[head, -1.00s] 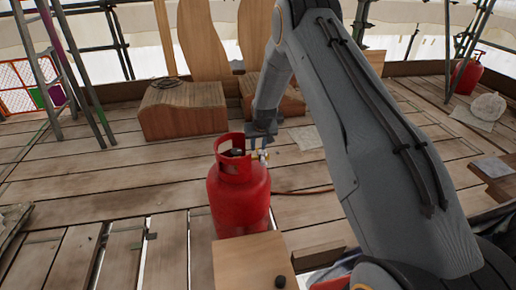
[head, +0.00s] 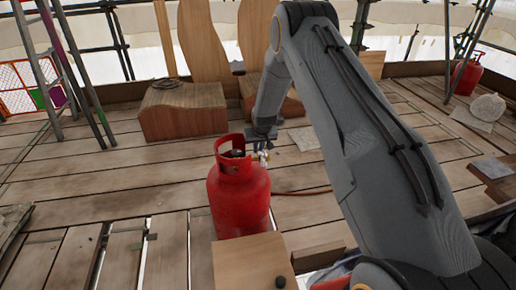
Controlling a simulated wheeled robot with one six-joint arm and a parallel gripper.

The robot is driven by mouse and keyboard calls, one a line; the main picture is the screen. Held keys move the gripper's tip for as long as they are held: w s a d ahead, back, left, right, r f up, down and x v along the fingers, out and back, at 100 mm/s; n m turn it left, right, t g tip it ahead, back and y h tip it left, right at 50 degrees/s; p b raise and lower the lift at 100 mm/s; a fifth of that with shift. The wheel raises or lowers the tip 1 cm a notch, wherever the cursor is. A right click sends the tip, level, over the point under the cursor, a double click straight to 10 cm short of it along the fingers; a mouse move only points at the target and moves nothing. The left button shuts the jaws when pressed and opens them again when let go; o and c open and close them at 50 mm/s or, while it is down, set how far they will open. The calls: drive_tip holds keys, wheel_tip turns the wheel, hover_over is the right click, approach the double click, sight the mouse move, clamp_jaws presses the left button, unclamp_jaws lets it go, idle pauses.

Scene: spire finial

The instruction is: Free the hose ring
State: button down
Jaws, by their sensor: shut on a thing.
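A red gas cylinder (head: 239,200) stands upright on the plank deck, with a red collar around its top and a dark valve part inside. My gripper (head: 262,151) is at the right side of this collar, pointing down. It is shut on the hose ring (head: 263,157), a small pale, brassy fitting beside the collar that is mostly hidden by the fingers. A reddish-brown hose (head: 303,192) runs right from behind the cylinder along the deck. Whether the ring still touches the valve is too small to tell.
A wooden block with a dark knob (head: 254,267) is close in front of the cylinder. Carved timber pieces (head: 183,110) stand behind. Scaffold poles (head: 72,70) rise at the left. A second red cylinder (head: 466,75) stands far right. The deck left of the cylinder is mostly clear.

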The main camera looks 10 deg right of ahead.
drive_tip(key=shift+s+r+t, duration=0.25)
drive_tip(key=shift+s+t, duration=0.1)
drive_tip(key=shift+t, duration=0.55)
drive_tip(key=shift+s+r+t, duration=0.2)
drive_tip(key=shift+s+t, duration=0.1)
drive_tip(key=shift+t, duration=0.6)
drive_tip(key=c, duration=1.8)
unclamp_jaws()
drive_tip(key=shift+c, duration=0.2)
drive_tip(key=shift+r, duration=0.1)
drive_tip(key=p+v, duration=0.1)
drive_tip(key=v, duration=0.6)
drive_tip(key=shift+s+r, duration=0.2)
drive_tip(key=shift+s, duration=0.1)
